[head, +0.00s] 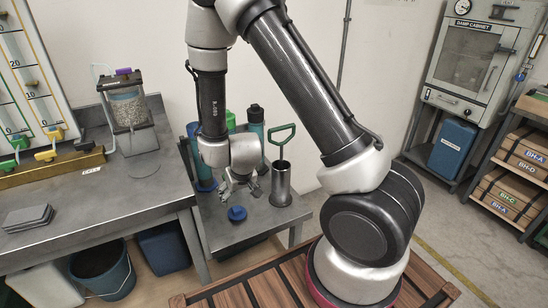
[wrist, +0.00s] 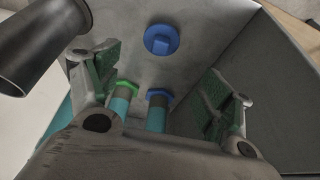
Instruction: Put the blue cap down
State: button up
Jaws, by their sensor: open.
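The blue cap (head: 237,213) lies on the small grey side table (head: 262,222), near its front. It also shows in the wrist view (wrist: 161,39) as a blue disc with a raised bar, resting on the grey surface. My gripper (head: 241,184) is above and just behind the cap in the head view. The cap is apart from both fingers.
A metal cylinder (head: 281,185) with a green T-handle (head: 282,136) stands right of my gripper. The larger bench (head: 110,190) adjoins on the left. The table's front edge is close to the cap.

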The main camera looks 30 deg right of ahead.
jog(key=s+d+r+y, duration=0.1)
jog(key=s+d+r, duration=0.1)
jog(key=r, duration=0.9)
jog(key=s+d+r+y, duration=0.1)
jog(key=s+d+r, duration=0.1)
jog(key=r, duration=0.8)
jog(key=s+d+r+h, duration=0.1)
jog(key=s+d+r, duration=0.4)
jog(key=s+r, duration=0.2)
jog(key=s+d+r+h, duration=0.1)
jog(key=s+d+r, duration=0.5)
jog(key=s, duration=0.5)
jog(key=shift+r, duration=0.35)
